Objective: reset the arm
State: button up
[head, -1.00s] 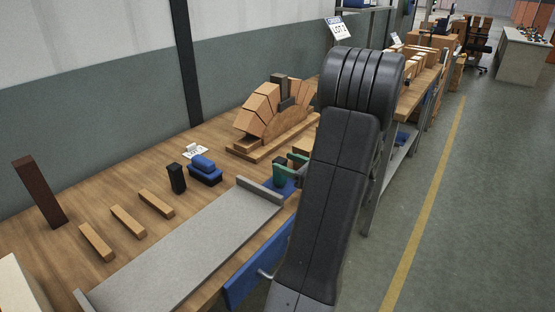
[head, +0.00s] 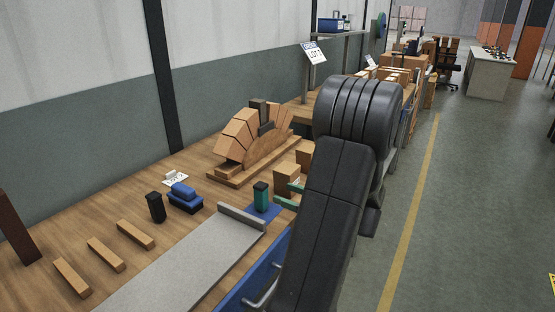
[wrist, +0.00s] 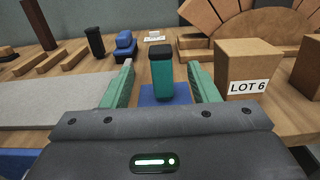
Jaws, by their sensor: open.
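My gripper (wrist: 162,85) is open in the wrist view, its two green fingers apart on either side of a green cylinder with a black top (wrist: 161,75). The cylinder stands upright on a blue pad (wrist: 150,95) and appears apart from both fingers. In the head view the green cylinder (head: 261,197) stands on the blue pad at the end of the grey tray, with a green fingertip (head: 290,200) just to its right. My dark arm hides the rest of the gripper there.
A wooden block labelled LOT 6 (wrist: 247,70) stands close right of the gripper. A brick arch on a wooden form (head: 250,145) is behind.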

jog(key=x, duration=1.1)
jog(key=shift+a+f, duration=0.1)
jog(key=shift+w+r, duration=0.1)
jog(key=shift+r, duration=1.7)
